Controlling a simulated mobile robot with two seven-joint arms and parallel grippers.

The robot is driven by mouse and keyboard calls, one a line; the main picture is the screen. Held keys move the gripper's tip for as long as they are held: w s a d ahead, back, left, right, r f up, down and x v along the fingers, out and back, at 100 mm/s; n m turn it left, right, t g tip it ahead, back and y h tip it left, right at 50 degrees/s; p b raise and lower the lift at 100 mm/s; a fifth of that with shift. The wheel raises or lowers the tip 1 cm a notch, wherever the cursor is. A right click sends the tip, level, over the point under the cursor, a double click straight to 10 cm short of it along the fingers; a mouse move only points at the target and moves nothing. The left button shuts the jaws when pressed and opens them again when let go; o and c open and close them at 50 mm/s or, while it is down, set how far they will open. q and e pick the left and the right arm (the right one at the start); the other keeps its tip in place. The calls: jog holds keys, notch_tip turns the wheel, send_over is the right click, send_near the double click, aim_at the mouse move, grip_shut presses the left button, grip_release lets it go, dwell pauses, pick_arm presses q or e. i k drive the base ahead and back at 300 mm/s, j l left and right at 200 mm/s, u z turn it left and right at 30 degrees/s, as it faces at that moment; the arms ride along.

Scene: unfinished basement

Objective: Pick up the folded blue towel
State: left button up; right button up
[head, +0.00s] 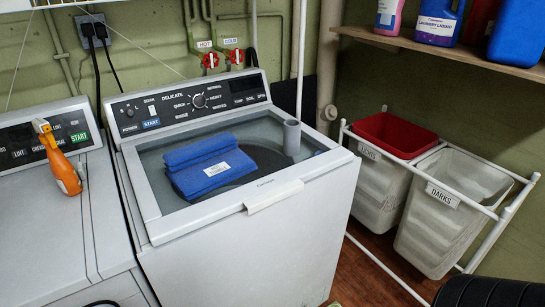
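The folded blue towel (208,166) lies on the glass lid (168,204) of the white top-loading washer (252,236) in the middle of the head view. It has a small white label on its front part. Neither of my grippers can be made out in this view. A dark rounded shape cut off at the bottom right corner may be part of my own body.
A grey cylinder (291,138) stands on the lid right of the towel. An orange spray bottle (62,163) stands on the left machine (40,222). Hampers (448,201) and a shelf (455,53) with detergent bottles are at the right.

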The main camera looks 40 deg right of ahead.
aim_at(196, 169)
jog(key=i+z, duration=0.1)
jog(key=z, duration=0.3)
jog(key=j+z, duration=0.1)
jog(key=z, duration=0.3)
jog(key=i+z, duration=0.1)
jog(key=z, duration=0.3)
jog(key=i+j, duration=0.25)
jog(key=j, duration=0.25)
jog(key=l+u, duration=0.25)
jog(key=k+j, duration=0.05)
